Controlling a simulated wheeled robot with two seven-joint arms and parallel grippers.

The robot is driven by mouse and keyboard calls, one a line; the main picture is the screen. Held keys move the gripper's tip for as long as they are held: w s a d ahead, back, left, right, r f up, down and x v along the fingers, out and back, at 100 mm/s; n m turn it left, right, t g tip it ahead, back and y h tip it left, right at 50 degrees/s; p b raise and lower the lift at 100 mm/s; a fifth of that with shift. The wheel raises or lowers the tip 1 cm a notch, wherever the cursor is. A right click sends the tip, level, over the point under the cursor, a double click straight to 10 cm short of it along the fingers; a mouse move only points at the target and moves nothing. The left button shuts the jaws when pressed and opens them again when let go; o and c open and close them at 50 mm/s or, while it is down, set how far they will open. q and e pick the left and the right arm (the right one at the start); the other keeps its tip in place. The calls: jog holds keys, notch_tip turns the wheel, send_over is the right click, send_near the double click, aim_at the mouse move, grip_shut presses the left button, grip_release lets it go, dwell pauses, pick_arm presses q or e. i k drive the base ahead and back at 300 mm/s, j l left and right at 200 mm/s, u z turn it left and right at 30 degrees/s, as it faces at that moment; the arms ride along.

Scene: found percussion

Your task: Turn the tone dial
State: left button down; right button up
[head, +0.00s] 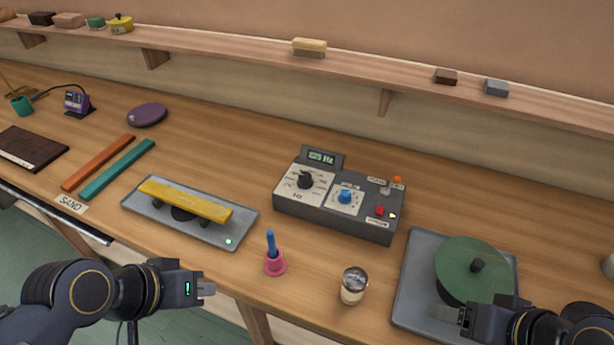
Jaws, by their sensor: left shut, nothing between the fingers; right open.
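A dark grey tone box (330,218) with a small raised display (322,157) stands on the bench at the middle. Its top carries a black dial (306,180) on a white scale plate and a blue knob (345,196) on a second plate. A red button (380,210) is at its right end. My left gripper (208,290) is shut and empty, off the bench's front edge, left of and nearer than the box. My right gripper (440,313) is open at the lower right, over the front of the grey tray, by the green lidded drum. Its fingers are partly hard to see.
A grey plate (135,206) with a yellow bar (185,200) lies left of the box. A blue-handled thing in a pink holder (274,263) and a cup (354,286) stand in front. A green drum (470,268) sits on a grey tray (425,245). A shelf (220,46) runs behind.

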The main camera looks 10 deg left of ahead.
aim_at(305, 182)
jog(key=j+z, duration=0.45)
jog(key=j, duration=0.15)
jog(key=j+z, duration=0.45)
jog(key=j, duration=0.2)
